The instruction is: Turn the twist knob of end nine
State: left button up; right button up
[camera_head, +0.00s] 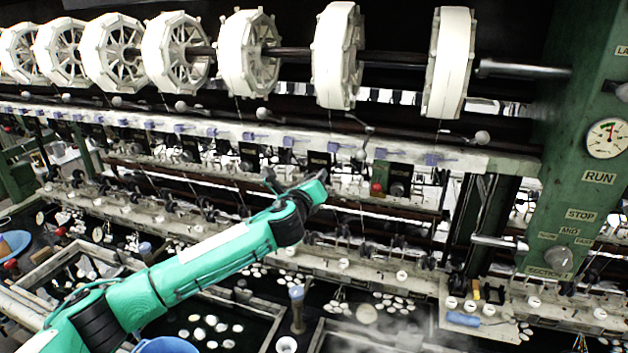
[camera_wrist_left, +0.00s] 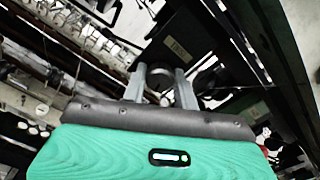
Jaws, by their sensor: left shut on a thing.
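A row of dark boxes with round twist knobs runs along the reeling frame. My left gripper (camera_head: 271,178) reaches in from the lower left and points at the box (camera_head: 249,151) left of its wrist. In the left wrist view, the two grey fingers of the gripper (camera_wrist_left: 160,88) stand on either side of a dark round knob (camera_wrist_left: 160,74), shut on it. The labelled dark box (camera_wrist_left: 180,48) is just behind. The knob's number cannot be read, so I cannot tell if it is end nine. My right gripper is not in view.
White reels (camera_head: 338,55) hang on a shaft above the knobs. A green post (camera_head: 580,150) with a gauge and RUN and STOP labels stands at right. Below are basins (camera_head: 210,322) with white cocoons. A bar with lilac guides (camera_head: 335,146) runs above the boxes.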

pick_arm(q)
jog(key=shift+f+m, duration=0.2)
jog(key=shift+m, duration=1.8)
jog(key=o, duration=1)
jog(key=shift+r, duration=0.1)
jog(key=shift+s, duration=0.15)
jog(key=b+v, duration=0.6)
jog(key=v, duration=0.7)
jog(key=shift+s+a, duration=0.15)
jog(key=shift+s, duration=0.1)
